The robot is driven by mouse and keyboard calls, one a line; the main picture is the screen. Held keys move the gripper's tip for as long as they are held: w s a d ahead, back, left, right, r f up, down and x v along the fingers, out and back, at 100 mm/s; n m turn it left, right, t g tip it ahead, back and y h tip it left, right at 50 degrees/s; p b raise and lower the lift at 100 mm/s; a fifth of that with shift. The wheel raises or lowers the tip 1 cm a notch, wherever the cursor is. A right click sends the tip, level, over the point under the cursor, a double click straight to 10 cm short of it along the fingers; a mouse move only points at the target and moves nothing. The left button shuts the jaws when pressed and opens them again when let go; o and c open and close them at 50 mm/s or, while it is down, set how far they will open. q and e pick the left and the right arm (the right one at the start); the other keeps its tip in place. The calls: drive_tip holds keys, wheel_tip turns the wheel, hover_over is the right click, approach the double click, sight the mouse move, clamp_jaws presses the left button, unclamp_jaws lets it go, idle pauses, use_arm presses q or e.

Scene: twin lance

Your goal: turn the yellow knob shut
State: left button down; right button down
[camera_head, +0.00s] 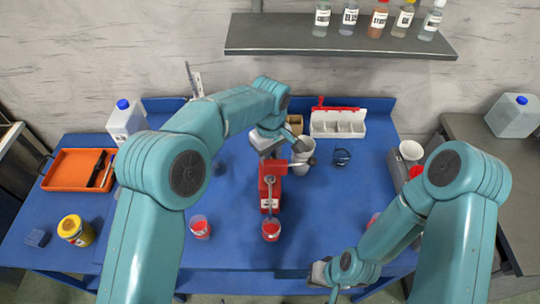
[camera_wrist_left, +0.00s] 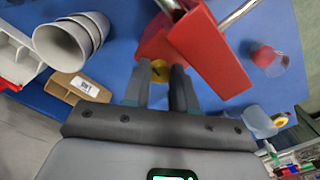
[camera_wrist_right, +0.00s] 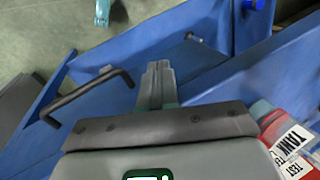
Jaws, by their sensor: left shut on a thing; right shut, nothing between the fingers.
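The yellow knob (camera_wrist_left: 159,70) shows in the left wrist view as a small round piece beside the red dispenser (camera_wrist_left: 192,45). My left gripper (camera_wrist_left: 161,82) is shut on the knob, with its fingertips on either side of it. In the head view the red dispenser (camera_head: 270,184) stands mid-table, my left gripper (camera_head: 275,153) is at its back, and the knob is hidden. A metal spout reaches from the dispenser over a clear cup with red contents (camera_head: 271,231). My right gripper (camera_wrist_right: 158,68) is shut and empty at the table's front edge.
Stacked grey cups (camera_wrist_left: 72,38) and a brown box (camera_wrist_left: 78,87) stand near the left gripper. Another red-filled cup (camera_head: 200,227) stands left of the dispenser. A white bin rack (camera_head: 338,123) is behind.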

use_arm(q)
drive_tip(key=m, duration=0.3)
drive_tip(key=shift+s+f+m, duration=0.1)
drive_tip(key=shift+f+m, duration=0.15)
drive_tip(key=shift+m, duration=0.15)
drive_tip(key=m, duration=0.4)
drive_tip(key=shift+m, duration=0.3)
drive_tip(key=m, duration=0.3)
drive_tip(key=shift+m, duration=2.2)
